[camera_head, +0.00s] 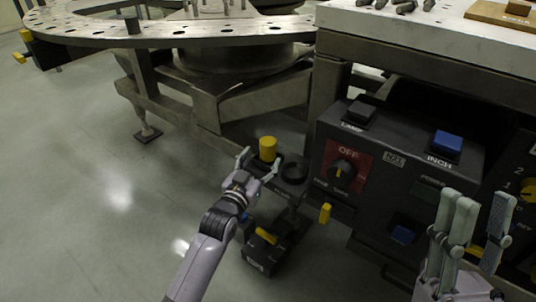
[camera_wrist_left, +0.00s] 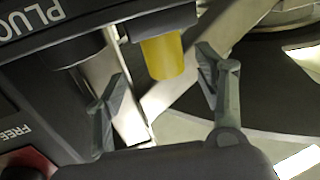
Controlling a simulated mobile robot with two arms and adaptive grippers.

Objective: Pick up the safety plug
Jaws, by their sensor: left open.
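The safety plug looks to be the yellow cylinder (camera_head: 268,148) standing at a small dark bracket beside the control panel. In the left wrist view the yellow cylinder (camera_wrist_left: 162,57) hangs from a dark collar, near a panel edge lettered "PLUG". My left gripper (camera_head: 258,166) is open, its fingers on either side of the plug. In the left wrist view the left gripper's fingertips (camera_wrist_left: 160,76) flank the plug with gaps on both sides, apart from it. My right gripper (camera_head: 478,206) is open and empty in front of the control panel at lower right.
The black control panel (camera_head: 397,160) with its "OFF" dial stands right of the plug. A dark ring-shaped socket (camera_head: 294,168) sits beside the plug. A black box with a yellow handle (camera_head: 266,236) is below. The metal turret plate (camera_head: 180,32) is behind. The floor at left is clear.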

